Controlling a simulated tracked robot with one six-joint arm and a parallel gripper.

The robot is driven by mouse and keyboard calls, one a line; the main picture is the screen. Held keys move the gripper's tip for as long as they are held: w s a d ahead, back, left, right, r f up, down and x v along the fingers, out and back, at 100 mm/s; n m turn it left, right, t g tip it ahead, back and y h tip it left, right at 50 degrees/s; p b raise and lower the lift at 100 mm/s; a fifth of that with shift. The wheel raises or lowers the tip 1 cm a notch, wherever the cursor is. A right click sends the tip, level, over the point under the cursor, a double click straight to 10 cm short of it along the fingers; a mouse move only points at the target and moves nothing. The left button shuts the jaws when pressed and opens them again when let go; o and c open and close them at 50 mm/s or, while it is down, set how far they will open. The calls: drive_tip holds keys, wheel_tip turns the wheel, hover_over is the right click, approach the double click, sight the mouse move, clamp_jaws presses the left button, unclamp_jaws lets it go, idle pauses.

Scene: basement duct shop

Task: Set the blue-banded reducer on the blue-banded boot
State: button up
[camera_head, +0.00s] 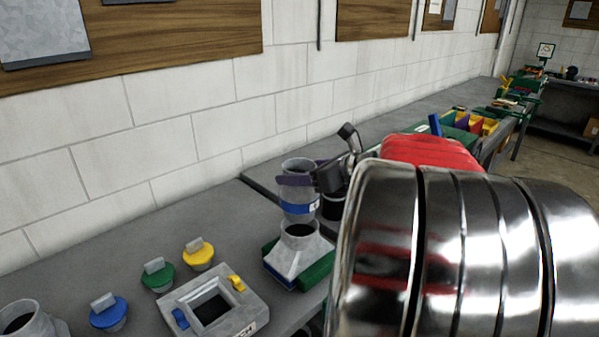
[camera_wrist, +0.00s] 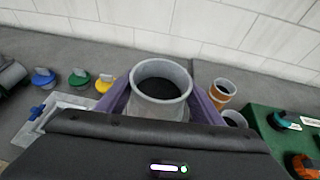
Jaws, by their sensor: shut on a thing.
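The blue-banded reducer (camera_head: 298,195) is a grey metal tube with a blue band near its lower end. My gripper (camera_head: 305,174) is shut on it, with purple fingers on both sides. In the wrist view its open round top (camera_wrist: 160,82) shows between the fingers, and it looks upright. The blue-banded boot (camera_head: 297,257) stands on the bench, a grey collar flaring to a square base with blue at its lower edge and green beside it. The reducer appears just above the boot's collar; I cannot tell whether they touch. The wrist view does not show the boot clearly.
A grey square plate with an opening (camera_head: 240,298) lies left of the boot. Blue (camera_head: 109,314), green (camera_head: 158,277) and yellow (camera_head: 199,256) caps stand beyond it. An orange-banded tube (camera_wrist: 222,92) and a green surface (camera_wrist: 262,130) are at right in the wrist view. A wall backs the bench.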

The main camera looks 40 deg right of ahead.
sight(300, 196)
drive_tip(key=shift+f, duration=2.85)
drive_tip(key=shift+s+f, duration=0.1)
drive_tip(key=shift+f, duration=0.45)
drive_tip(key=o, duration=1.3)
drive_tip(key=v, duration=1.1)
idle(0.8)
